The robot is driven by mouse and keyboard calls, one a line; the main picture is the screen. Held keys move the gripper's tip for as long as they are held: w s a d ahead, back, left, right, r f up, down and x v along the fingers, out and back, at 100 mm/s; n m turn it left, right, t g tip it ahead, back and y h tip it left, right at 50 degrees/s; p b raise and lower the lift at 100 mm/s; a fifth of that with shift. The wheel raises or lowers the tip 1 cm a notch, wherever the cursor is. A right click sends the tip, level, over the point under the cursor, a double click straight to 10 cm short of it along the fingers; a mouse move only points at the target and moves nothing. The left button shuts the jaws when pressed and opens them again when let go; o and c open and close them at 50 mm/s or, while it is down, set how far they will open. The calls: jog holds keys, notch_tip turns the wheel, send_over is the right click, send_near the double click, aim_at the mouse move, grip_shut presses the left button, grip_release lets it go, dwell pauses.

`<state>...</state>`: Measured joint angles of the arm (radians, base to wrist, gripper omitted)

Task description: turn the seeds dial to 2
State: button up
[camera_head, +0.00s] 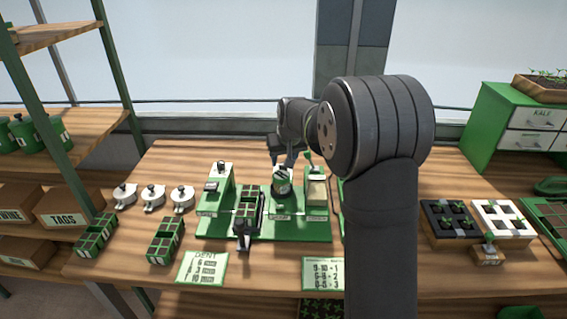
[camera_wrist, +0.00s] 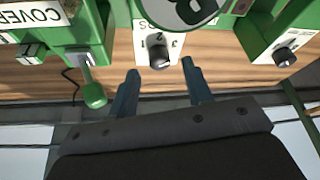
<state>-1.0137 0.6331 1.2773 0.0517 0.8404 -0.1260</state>
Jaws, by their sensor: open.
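The seeds dial (camera_wrist: 158,52) is a dark knob on a white plate with printed numbers, in the top middle of the wrist view. The 2 and the 3 can be read beside it; where its pointer stands is too small to tell for sure. My gripper (camera_wrist: 160,67) is open, its two blue-grey fingers apart, with one tip on each side of the dial in the picture and nothing held. I cannot tell whether they touch it. In the head view my gripper (camera_head: 287,160) is over the middle of the green seeder (camera_head: 225,228), and the dial there is hidden.
Another dial (camera_wrist: 285,55) is at the right of the wrist view. A green lever knob (camera_wrist: 94,95) and a COVER sign (camera_wrist: 32,14) are at the left. Three white round pieces and a green tray (camera_head: 165,241) lie left of the seeder. A printed card (camera_head: 202,268) is in front.

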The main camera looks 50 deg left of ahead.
jog(key=shift+x, duration=1.35)
jog(key=c, duration=1)
jog(key=shift+n, duration=0.3)
jog(key=n+g, duration=0.1)
jog(key=n, duration=0.1)
jog(key=n+g, duration=0.1)
jog(key=n, duration=0.2)
jog(key=shift+w+n, duration=0.2)
jog(key=shift+n, duration=0.1)
jog(key=n+g, duration=0.2)
jog(key=n, duration=0.3)
jog(key=shift+w, duration=0.1)
jog(key=shift+n, duration=0.4)
